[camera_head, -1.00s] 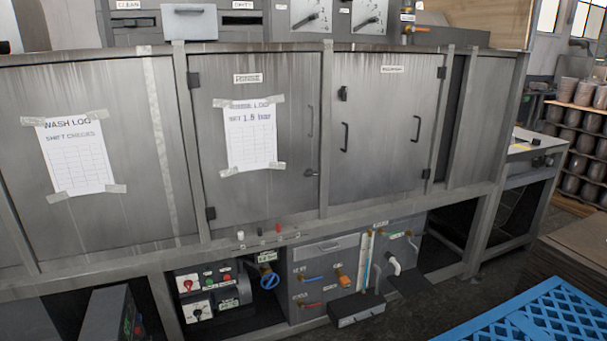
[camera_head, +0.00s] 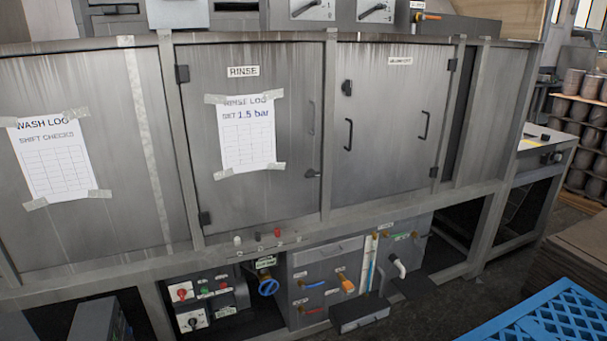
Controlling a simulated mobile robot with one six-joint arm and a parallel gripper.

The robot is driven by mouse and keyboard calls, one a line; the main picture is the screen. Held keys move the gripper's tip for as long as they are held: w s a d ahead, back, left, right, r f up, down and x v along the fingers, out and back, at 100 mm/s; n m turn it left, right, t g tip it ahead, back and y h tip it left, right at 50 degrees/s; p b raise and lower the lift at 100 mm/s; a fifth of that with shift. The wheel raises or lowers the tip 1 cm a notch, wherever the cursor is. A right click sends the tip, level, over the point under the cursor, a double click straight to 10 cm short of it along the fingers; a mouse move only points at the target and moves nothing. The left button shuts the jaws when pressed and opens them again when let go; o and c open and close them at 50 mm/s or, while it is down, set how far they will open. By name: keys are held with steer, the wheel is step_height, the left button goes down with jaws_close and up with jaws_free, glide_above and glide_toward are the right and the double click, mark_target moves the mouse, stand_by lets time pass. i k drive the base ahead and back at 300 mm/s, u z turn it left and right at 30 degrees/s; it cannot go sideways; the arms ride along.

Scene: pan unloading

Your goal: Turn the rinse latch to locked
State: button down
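The rinse door (camera_head: 292,124) is a grey steel panel labelled RINSE (camera_head: 243,71), in the middle of the head view. It looks shut. A small dark rinse latch (camera_head: 312,174) sits at its lower right edge, its lever roughly level; I cannot tell from here whether it is locked. A thin vertical handle (camera_head: 311,118) is above the latch. My gripper is not in view.
The door to the right (camera_head: 390,150) has two dark handles and a dark catch (camera_head: 347,88). Below are valves, a blue handwheel (camera_head: 268,287) and a switch box (camera_head: 203,300). A blue crate (camera_head: 545,318) stands at lower right, beside dark floor.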

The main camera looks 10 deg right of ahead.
mark_target(310, 173)
steer(key=u, duration=0.35)
steer(key=i, duration=0.65)
steer(key=z, duration=0.75)
steer(key=k, duration=0.1)
steer(key=u, duration=2.15)
